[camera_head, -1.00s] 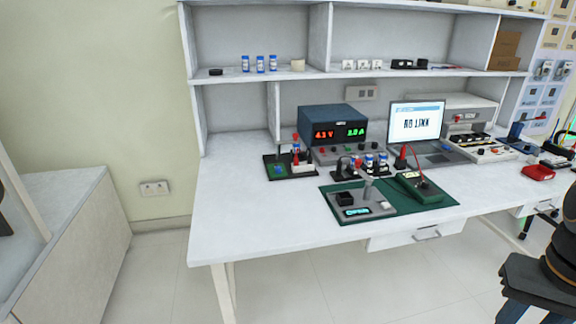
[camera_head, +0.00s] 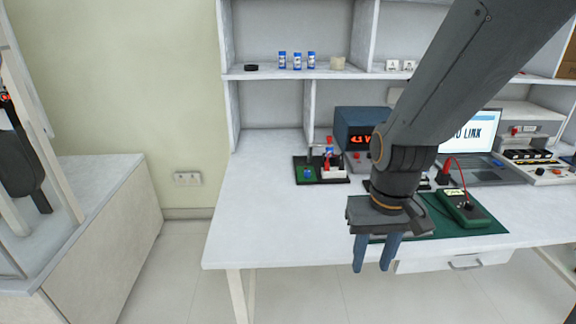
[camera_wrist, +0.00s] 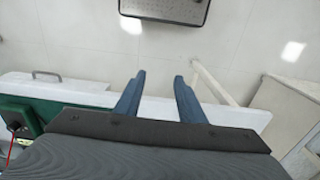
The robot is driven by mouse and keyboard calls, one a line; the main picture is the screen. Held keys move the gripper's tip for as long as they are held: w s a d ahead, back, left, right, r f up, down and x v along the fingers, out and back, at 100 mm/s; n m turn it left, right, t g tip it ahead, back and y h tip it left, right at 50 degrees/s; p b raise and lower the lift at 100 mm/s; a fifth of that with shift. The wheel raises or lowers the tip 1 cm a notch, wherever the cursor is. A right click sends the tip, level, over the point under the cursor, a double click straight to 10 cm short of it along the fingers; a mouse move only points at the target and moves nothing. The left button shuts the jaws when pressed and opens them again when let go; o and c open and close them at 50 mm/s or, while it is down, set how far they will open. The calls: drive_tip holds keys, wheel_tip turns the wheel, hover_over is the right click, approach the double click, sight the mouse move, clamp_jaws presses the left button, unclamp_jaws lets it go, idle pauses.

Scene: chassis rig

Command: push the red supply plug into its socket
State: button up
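My gripper (camera_head: 373,262) hangs in front of the table edge, empty, with its two blue fingers apart. The wrist view also shows the open fingers (camera_wrist: 160,77) pointing over the floor. A small rig on a black base (camera_head: 300,179) stands on the left of the table, with small red parts (camera_head: 328,152) and a white block (camera_head: 333,173). A red lead (camera_head: 463,170) runs down to a green box (camera_head: 467,212) on the green mat. I cannot tell which red part is the supply plug, or make out its socket. My arm hides the middle of the table.
The dark blue power supply (camera_head: 352,120) with a red display stands behind the rig, partly hidden by my arm. A laptop (camera_head: 484,165) stands at the right. The white table (camera_head: 250,220) is bare at its left end. A low cabinet (camera_head: 105,205) stands at the left.

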sight(327, 166)
drive_tip(key=w+f+t, duration=0.1)
drive_tip(key=w+t, duration=0.1)
drive_tip(key=w, duration=0.5)
drive_tip(key=w+f+t+p, duration=0.1)
drive_tip(key=w+t, duration=0.1)
drive_tip(key=w, duration=0.6)
drive_tip(key=w+f+t, duration=0.1)
drive_tip(key=w+t, duration=0.1)
drive_tip(key=w, duration=0.6)
drive_tip(key=shift+w+d+f, duration=0.2)
drive_tip(key=shift+w+f, duration=0.05)
drive_tip(key=shift+f, duration=0.15)
drive_tip(key=w+t, duration=0.2)
drive_tip(key=w, duration=0.2)
drive_tip(key=w+t+p, duration=0.1)
drive_tip(key=w+t, duration=0.1)
drive_tip(key=w, duration=0.3)
drive_tip(key=w+f+t, duration=0.1)
drive_tip(key=w+t, duration=0.2)
drive_tip(key=w, duration=0.2)
drive_tip(key=shift+w+r+t+p, duration=0.1)
drive_tip(key=shift+w+t+p, duration=0.4)
drive_tip(key=shift+w, duration=0.5)
drive_tip(key=shift+p+x, duration=0.75)
drive_tip(key=shift+x, duration=2.8)
drive_tip(key=shift+r, duration=0.2)
clamp_jaws()
